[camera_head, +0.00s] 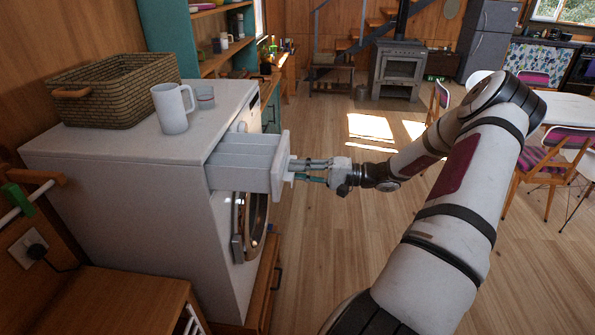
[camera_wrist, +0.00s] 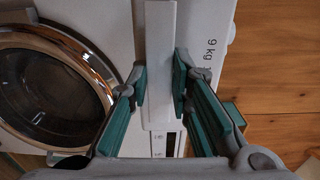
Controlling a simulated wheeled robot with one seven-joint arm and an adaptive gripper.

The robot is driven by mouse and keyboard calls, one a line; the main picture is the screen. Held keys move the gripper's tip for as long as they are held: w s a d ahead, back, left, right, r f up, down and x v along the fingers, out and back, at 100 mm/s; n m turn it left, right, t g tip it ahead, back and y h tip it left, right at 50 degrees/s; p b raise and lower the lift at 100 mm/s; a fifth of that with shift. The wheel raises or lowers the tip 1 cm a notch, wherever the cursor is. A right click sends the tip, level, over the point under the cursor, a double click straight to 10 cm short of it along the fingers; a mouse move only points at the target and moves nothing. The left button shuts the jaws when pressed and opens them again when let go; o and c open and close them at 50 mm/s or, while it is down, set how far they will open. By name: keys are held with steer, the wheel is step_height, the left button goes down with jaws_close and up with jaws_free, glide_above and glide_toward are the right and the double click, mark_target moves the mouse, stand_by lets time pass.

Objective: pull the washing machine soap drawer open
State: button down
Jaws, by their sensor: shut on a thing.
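The white washing machine (camera_head: 140,190) stands against the wall at the left. Its soap drawer (camera_head: 245,162) sticks well out of the machine's front, above the round door. My gripper (camera_head: 303,171) is at the drawer's front, its fingers on the drawer's front plate. In the wrist view the gripper (camera_wrist: 161,85) has its green-padded fingers on either side of the white drawer front (camera_wrist: 160,50) and is shut on it. The round door (camera_wrist: 50,85) with its copper-coloured rim is at the left there and looks shut.
A wicker basket (camera_head: 115,90), a white mug (camera_head: 173,108) and a small grey cup (camera_head: 205,98) stand on the machine. A wooden bench (camera_head: 120,300) is in front at left. Chairs (camera_head: 545,165) and a white table (camera_head: 580,108) stand at right. The middle floor is clear.

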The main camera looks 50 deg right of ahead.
steer(key=c, duration=1.7)
jaws_free()
steer(key=shift+s+f, duration=0.1)
steer(key=shift+f, duration=0.3)
steer(key=shift+o, duration=0.9)
steer(key=shift+r, duration=0.15)
steer(key=v, duration=1.2)
